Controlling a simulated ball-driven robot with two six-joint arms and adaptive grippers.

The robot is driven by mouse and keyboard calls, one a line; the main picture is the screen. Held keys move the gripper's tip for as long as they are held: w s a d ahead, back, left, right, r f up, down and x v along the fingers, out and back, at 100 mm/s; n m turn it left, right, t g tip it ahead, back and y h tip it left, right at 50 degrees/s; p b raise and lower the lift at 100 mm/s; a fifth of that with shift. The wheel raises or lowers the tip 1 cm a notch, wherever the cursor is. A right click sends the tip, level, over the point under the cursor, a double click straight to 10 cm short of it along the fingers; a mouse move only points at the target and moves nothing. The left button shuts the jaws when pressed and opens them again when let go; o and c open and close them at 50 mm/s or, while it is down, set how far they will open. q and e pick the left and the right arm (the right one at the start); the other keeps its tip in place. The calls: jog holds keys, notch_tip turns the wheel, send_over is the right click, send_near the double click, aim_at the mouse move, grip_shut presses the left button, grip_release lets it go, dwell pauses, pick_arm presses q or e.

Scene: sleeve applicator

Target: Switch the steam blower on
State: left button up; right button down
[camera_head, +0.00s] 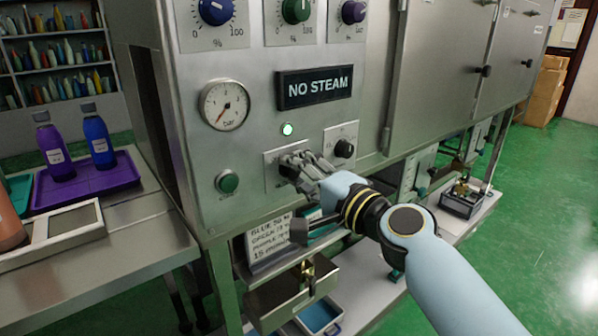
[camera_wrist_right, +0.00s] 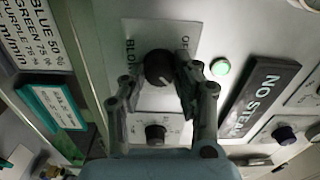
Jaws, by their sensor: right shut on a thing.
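The steam blower switch is a black rotary knob (camera_wrist_right: 159,68) on a pale plate in the right wrist view. In the head view my right gripper (camera_head: 299,166) is at the panel and mostly hides the knob. The display (camera_head: 314,86) reads "NO STEAM". My left gripper is not in view.
A green lamp (camera_head: 288,129) is lit above the switch. A smaller black knob (camera_head: 344,149) is close by on the right. A green button (camera_head: 227,182) and a pressure gauge (camera_head: 225,105) are on the left. A purple tray (camera_head: 112,184) with bottles stands on the side bench.

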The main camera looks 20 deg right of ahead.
jog(key=c, duration=1)
grip_release()
jog(key=v, duration=1.2)
jog(key=shift+w, duration=0.1)
jog(key=s+d+f+n+g+h, duration=0.1)
jog(key=s+d+f+g, duration=0.2)
jog(key=f, duration=0.9)
jog(key=s+d+f+n+g+h, duration=0.1)
jog(key=s+f+n+g+h, duration=0.3)
jog(key=f, duration=0.8)
jog(key=s+d+f+m+g+y, duration=0.1)
jog(key=s+f, duration=0.4)
jog(key=f, duration=0.7)
jog(key=s+d+f+n+g+h, duration=0.1)
jog(key=s+f, duration=0.4)
jog(key=s, duration=0.5)
jog(key=s+d+f+n+g+h, duration=0.1)
jog(key=s+f+n+g, duration=0.3)
jog(key=s, duration=0.6)
jog(key=s+d+f+n+g+h, duration=0.1)
jog(key=s+d+f+n+g, duration=0.2)
jog(key=s+f, duration=0.4)
jog(key=shift+s+f+n, duration=0.2)
jog(key=shift+s+n, duration=0.05)
jog(key=shift+s, duration=0.7)
jog(key=shift+s+f+n, duration=0.2)
jog(key=shift+s+n, duration=0.05)
jog(key=shift+s, duration=0.7)
jog(key=shift+w+d, duration=0.1)
jog(key=shift+c, duration=0.2)
